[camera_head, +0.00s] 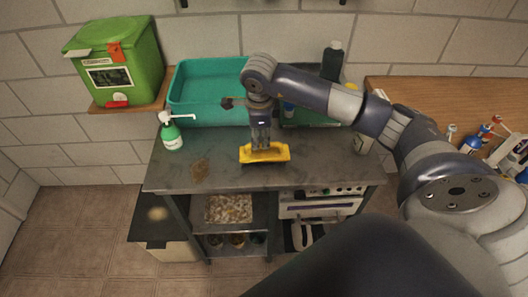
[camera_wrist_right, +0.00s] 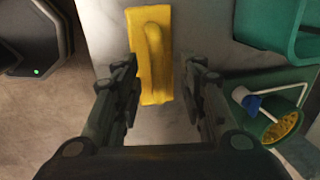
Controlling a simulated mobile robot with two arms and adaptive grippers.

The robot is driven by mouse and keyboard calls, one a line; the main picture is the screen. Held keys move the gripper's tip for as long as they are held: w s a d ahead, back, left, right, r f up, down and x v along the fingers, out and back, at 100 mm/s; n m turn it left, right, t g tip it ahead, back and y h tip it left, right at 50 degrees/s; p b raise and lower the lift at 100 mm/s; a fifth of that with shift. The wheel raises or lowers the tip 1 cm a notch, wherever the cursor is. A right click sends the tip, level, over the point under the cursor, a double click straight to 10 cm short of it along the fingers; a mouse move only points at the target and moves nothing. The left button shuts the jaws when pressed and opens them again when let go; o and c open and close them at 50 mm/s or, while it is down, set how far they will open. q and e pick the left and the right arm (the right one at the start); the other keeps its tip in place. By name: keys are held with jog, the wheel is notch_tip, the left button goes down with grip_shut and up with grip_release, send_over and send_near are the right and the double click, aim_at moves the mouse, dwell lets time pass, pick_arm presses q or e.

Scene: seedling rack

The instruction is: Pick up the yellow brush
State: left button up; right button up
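The yellow brush (camera_head: 264,153) lies on the grey metal worktop (camera_head: 225,172) near its front edge. In the wrist view the brush (camera_wrist_right: 152,52) shows as a yellow block with a raised long handle. My right gripper (camera_head: 261,143) is directly above the brush, pointing down. In the wrist view its two fingers (camera_wrist_right: 161,78) are spread apart, with the brush's lower end between and beyond them. No finger is seen closed on the brush; the exact height gap is hard to tell. My left gripper is not in view.
A teal tub (camera_head: 180,112) stands behind, with a green tray (camera_head: 300,122) beside it. A green bin (camera_head: 118,60) is far left. The worktop's front edge is close.

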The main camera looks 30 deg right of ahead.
jog(key=f+p, duration=0.1)
jog(key=f, duration=0.2)
jog(key=shift+d+f+p, duration=0.15)
jog(key=shift+d+p, duration=0.05)
jog(key=shift+p, duration=0.1)
jog(key=shift+w+f, duration=0.15)
jog(key=shift+f, duration=0.35)
jog(key=shift+r, duration=0.1)
grip_shut()
jog(key=shift+r+b, duration=0.5)
jog(key=shift+r, duration=0.05)
notch_tip(320, 180, up, 2)
jog(key=shift+a+r+b, duration=0.1)
jog(key=shift+b, duration=0.7)
jog(key=s+a+r+b, duration=0.1)
jog(key=s+a+b, duration=0.3)
jog(key=s+a, duration=0.5)
jog(key=shift+s+a+r, duration=0.3)
jog(key=shift+s+r, duration=0.05)
jog(key=shift+s, duration=1.45)
